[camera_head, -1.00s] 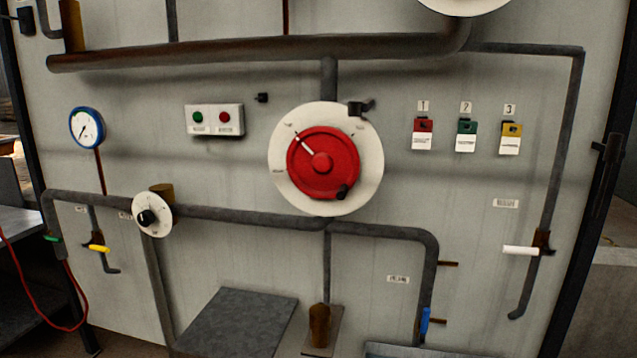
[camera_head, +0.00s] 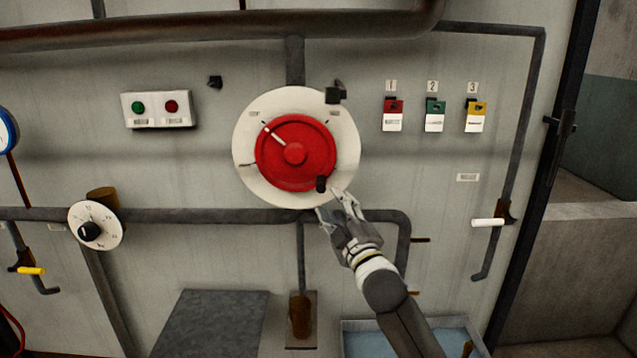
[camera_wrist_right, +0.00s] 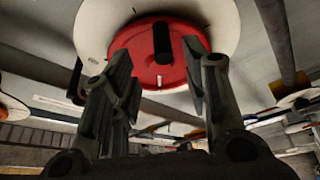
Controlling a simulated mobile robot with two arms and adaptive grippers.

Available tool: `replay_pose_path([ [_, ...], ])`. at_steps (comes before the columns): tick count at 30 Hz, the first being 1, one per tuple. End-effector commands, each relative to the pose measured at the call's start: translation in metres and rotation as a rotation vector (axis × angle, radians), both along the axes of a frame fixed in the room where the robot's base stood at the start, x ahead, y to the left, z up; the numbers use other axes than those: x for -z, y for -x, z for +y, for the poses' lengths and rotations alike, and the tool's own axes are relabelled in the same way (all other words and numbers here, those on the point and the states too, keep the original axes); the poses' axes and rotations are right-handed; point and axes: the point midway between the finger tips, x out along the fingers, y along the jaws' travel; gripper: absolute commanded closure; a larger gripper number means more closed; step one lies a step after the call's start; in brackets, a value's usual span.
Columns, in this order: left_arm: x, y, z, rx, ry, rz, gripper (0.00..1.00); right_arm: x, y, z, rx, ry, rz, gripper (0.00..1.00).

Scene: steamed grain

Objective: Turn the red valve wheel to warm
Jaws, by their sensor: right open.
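The red valve wheel (camera_head: 290,140) is mounted on a white round dial plate (camera_head: 247,170) on the panel. A white pointer line on the wheel points to the upper left. A black knob (camera_head: 321,184) sticks out at the wheel's lower right edge. My right gripper (camera_head: 333,201) is open, just below and right of the knob. In the right wrist view the black knob (camera_wrist_right: 162,42) lies ahead, between the directions of the two open fingers, with the red wheel (camera_wrist_right: 150,72) behind it. I cannot tell whether a finger touches it. My left gripper is not in view.
A black bracket (camera_head: 336,93) sits at the plate's upper right. A grey pipe (camera_head: 190,215) runs below the wheel. A button box (camera_head: 158,109) is on the left, and red, green and yellow tags (camera_head: 435,113) hang on the right. A grey block (camera_head: 212,322) stands below.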

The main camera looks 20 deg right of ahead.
Motion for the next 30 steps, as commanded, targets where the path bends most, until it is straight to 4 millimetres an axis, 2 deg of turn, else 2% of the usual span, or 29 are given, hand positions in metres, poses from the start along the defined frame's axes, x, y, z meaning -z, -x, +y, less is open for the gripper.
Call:
replay_pose_path([
  [5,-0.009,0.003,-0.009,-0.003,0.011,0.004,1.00,-0.009,-0.027,0.002,0.000,-0.002,0.000,0.58],
  [15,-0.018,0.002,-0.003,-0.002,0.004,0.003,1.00,-0.016,-0.070,0.004,-0.002,-0.003,0.002,0.58],
  [21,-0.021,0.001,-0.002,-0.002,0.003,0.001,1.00,-0.018,-0.083,0.005,-0.001,-0.002,0.001,0.58],
  [30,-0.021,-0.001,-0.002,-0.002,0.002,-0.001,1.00,-0.019,-0.087,0.005,-0.002,-0.002,0.000,0.58],
])
